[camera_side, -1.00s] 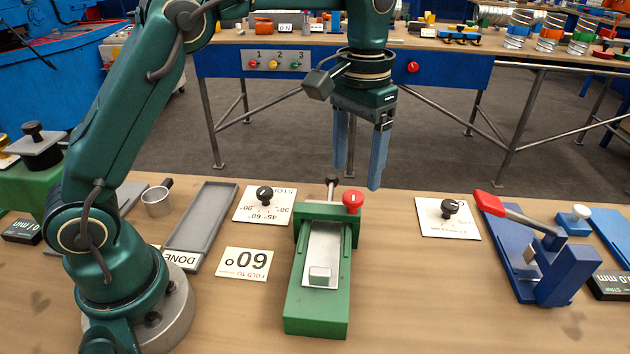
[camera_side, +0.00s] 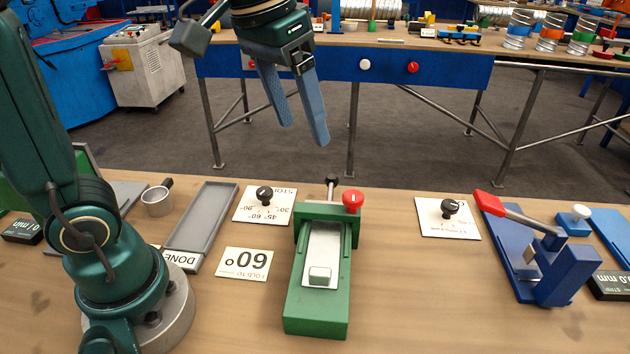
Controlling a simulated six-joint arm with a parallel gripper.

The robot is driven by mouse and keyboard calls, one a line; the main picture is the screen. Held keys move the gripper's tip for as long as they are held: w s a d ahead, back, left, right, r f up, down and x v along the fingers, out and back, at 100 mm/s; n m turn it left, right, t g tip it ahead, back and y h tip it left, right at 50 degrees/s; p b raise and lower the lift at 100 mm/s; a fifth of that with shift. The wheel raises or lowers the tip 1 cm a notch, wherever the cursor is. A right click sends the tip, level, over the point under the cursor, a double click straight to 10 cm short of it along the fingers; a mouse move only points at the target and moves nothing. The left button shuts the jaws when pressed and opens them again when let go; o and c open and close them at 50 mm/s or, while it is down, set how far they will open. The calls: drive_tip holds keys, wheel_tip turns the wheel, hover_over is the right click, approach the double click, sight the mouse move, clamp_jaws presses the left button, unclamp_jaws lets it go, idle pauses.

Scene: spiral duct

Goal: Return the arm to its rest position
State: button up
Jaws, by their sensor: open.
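My gripper (camera_side: 302,136) hangs in the upper middle of the side view, tilted, with its two blue fingers apart and nothing between them. It is well above the table and clear of everything on it. My arm rises from its base at the lower left, and its upper part is out of the frame.
A blue bench (camera_side: 440,70) stands behind.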

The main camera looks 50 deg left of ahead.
drive_tip(key=s+a+f+t, duration=0.1)
drive_tip(key=s+f+t, duration=0.1)
drive_tip(key=s+f, duration=0.5)
drive_tip(key=shift+s+f+m, duration=0.3)
drive_tip(key=shift+s, duration=0.85)
drive_tip(key=shift+a, duration=0.1)
